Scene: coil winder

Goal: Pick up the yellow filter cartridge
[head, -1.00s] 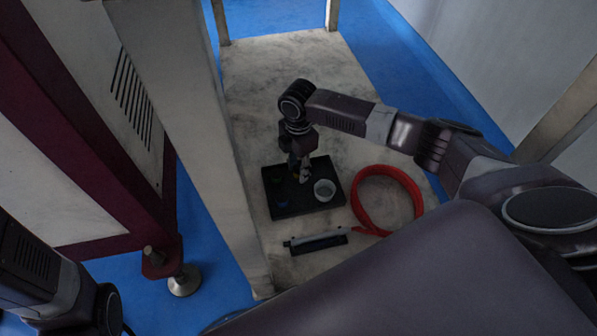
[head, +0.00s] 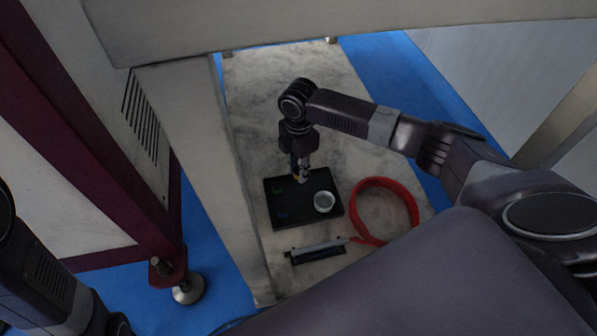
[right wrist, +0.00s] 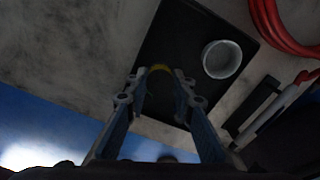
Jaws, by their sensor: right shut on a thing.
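The yellow filter cartridge (right wrist: 160,69) shows as a small yellow arc between the fingertips of my right gripper (right wrist: 158,92) in the right wrist view. In the head view my right gripper (head: 300,176) is over the far edge of the black tray (head: 285,213), with a small bit of yellow at its tips. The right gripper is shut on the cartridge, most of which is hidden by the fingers. I cannot tell whether the cartridge touches the tray. Part of my left arm shows at the lower left of the head view, but its gripper does not.
A red hose coil (head: 384,210) and a grey tool (head: 316,249) lie on the marbled surface (head: 300,80). A pale post (head: 205,170) rises left of the tray.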

